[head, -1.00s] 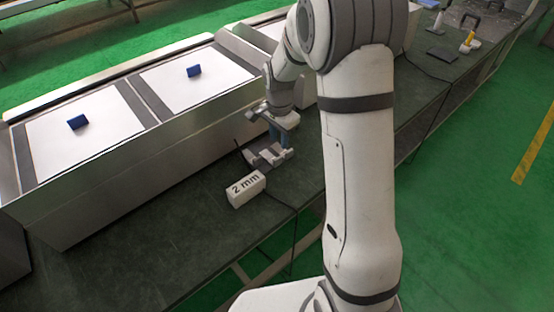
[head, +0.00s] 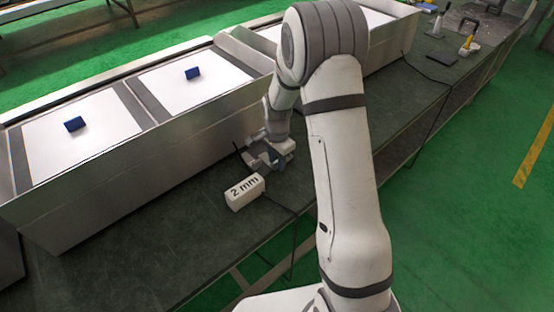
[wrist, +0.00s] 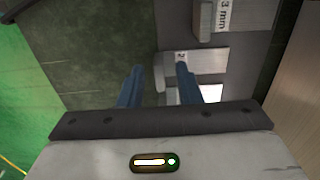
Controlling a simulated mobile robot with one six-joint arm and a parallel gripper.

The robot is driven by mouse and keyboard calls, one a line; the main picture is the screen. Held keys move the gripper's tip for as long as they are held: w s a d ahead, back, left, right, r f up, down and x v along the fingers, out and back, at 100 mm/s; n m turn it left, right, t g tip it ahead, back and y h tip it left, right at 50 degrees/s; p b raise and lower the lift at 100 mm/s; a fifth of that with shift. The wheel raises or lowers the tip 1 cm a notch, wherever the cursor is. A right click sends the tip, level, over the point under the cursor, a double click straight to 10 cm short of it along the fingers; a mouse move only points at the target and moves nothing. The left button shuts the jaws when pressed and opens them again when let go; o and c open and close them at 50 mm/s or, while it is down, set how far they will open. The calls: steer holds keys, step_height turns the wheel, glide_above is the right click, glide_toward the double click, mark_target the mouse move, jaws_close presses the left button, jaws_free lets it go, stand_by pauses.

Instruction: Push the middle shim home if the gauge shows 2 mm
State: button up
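The gauge, a white box reading "2 mm" (head: 245,192), stands on the dark bench in the head view. Just behind it is the shim block (head: 262,158), largely covered by my gripper. In the wrist view, a shim marked "3 mm" (wrist: 233,14) is at the top. Below it is a grey shim marked "2" (wrist: 208,61), the middle one in view. Another pale shim (wrist: 207,94) is partly hidden by my gripper. My gripper (wrist: 160,68) is open, its blue fingers apart. The right finger overlaps the "2" shim in the picture; I cannot tell whether they touch.
A long metal housing with white panels (head: 193,87) runs behind the block. Two blue pieces (head: 75,124) rest on its panels. A cable trails from the gauge over the bench edge. Tools, one with a yellow handle (head: 468,42), lie far right. The bench (head: 150,235) left of the gauge is clear.

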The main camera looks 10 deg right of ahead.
jaws_close()
stand_by(0.5)
